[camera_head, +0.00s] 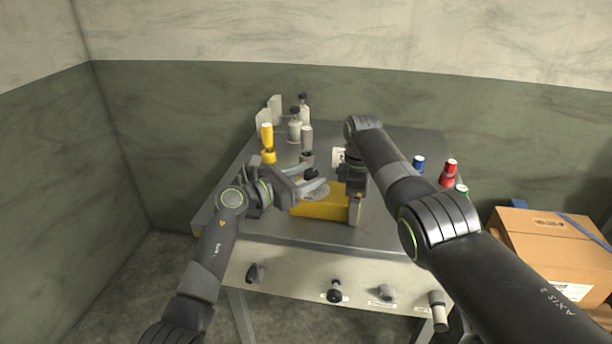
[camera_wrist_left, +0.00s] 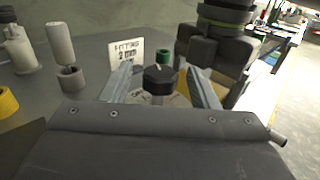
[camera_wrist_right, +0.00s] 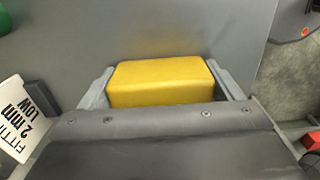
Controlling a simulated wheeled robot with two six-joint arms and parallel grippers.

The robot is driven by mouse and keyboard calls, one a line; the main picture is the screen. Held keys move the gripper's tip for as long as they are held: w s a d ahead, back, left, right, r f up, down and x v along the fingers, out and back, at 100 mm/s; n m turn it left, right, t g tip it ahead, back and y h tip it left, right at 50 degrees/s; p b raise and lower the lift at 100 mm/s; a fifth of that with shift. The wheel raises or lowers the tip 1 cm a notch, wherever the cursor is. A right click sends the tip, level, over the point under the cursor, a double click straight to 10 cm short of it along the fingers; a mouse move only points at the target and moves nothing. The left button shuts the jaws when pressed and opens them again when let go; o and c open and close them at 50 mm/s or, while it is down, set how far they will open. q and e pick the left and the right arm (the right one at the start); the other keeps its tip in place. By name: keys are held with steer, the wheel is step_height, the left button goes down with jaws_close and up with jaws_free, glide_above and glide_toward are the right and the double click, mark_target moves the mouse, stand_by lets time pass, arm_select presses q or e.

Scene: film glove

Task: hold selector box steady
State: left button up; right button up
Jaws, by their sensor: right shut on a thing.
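The selector box appears as a yellow block (camera_head: 320,210) on the grey table in the head view. My right gripper (camera_wrist_right: 165,88) is shut on the yellow block (camera_wrist_right: 160,82), with one finger at each end. In the head view my right wrist hides part of it. A black faceted knob (camera_wrist_left: 159,78) stands on a pale, lettered dial on top. My left gripper (camera_wrist_left: 163,80) is open, its fingers on either side of the knob with gaps visible; in the head view it reaches in from the left (camera_head: 316,184). Contact with the knob cannot be told.
A white sign (camera_wrist_left: 126,53) reading "2 mm" stands behind the box. Yellow (camera_head: 267,140) and grey fittings stand at the table's back left. Blue, red (camera_head: 449,172) and green cylinders stand at the right. A cardboard box (camera_head: 545,245) is beside the table.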

arm_select(q)
steer(key=c, duration=0.9)
steer(key=shift+s+d+f+n+t+y, duration=0.1)
steer(key=shift+n+t+y, duration=0.6)
steer(key=shift+t, duration=0.05)
steer(key=shift+s+d+f+n+t+y, duration=0.1)
steer(key=shift+n+t+y, duration=0.6)
steer(key=shift+t, duration=0.05)
steer(key=shift+n+t+y, duration=0.9)
steer(key=shift+y, duration=0.4)
steer(key=shift+r, duration=0.1)
steer(key=o, duration=1)
steer(key=shift+c, duration=0.2)
steer(key=shift+r, duration=0.1)
steer(key=shift+s, duration=0.1)
steer(key=v, duration=1.2)
